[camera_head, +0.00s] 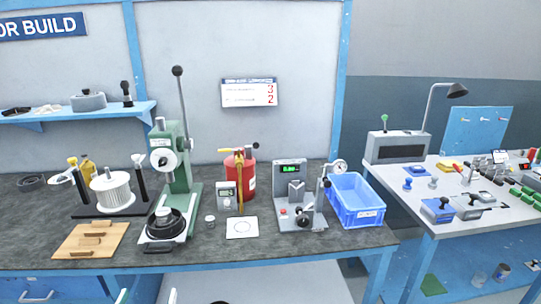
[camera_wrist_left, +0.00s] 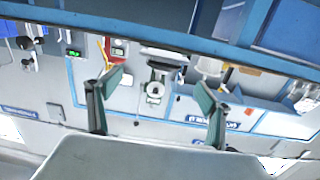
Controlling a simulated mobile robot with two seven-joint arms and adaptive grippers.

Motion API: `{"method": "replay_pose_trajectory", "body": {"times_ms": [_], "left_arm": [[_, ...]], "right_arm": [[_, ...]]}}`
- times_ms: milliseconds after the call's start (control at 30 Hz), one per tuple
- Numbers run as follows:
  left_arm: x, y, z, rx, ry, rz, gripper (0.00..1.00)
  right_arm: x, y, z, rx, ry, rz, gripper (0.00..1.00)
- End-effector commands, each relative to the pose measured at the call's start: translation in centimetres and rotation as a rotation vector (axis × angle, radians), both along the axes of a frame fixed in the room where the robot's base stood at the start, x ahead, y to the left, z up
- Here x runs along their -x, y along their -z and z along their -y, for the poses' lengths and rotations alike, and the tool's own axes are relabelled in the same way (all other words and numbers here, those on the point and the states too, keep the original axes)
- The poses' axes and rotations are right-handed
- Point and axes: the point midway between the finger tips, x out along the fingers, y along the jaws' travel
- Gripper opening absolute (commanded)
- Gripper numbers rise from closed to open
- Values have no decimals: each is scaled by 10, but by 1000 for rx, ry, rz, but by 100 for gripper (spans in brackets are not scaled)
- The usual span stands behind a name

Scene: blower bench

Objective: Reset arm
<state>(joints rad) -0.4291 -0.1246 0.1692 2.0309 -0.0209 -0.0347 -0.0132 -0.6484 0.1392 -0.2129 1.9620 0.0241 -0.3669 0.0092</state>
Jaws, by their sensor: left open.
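My left gripper (camera_head: 147,297) shows only by its fingertips at the bottom edge of the head view, in front of the bench. In the left wrist view my left gripper (camera_wrist_left: 160,92) has its two teal-padded fingers wide apart, with nothing held between them. The green press (camera_head: 175,165) stands on the bench beyond it, its black-knobbed lever (camera_head: 182,105) pointing up. My right gripper cannot be made out in either view.
A second table (camera_head: 415,205) stands right. The bench's blue front edge lies close to my gripper.

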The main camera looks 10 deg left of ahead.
Motion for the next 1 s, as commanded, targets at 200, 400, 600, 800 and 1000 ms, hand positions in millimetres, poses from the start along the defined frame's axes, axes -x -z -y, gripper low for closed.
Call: {"method": "replay_pose_trajectory", "body": {"times_ms": [200, 400, 600, 800, 1000], "left_arm": [[35, 83, 75, -51, 200, -240, 80], [98, 156, 137, -99, 379, -459, 80], [138, 189, 163, -126, 467, -566, 80], [143, 192, 166, -129, 477, -578, 80], [143, 192, 166, -128, 476, -577, 80]], "right_arm": [[0, 0, 0, 0, 0, 0, 42], [0, 0, 0, 0, 0, 0, 42], [0, 0, 0, 0, 0, 0, 42], [0, 0, 0, 0, 0, -1, 42], [0, 0, 0, 0, 0, -1, 42]]}}
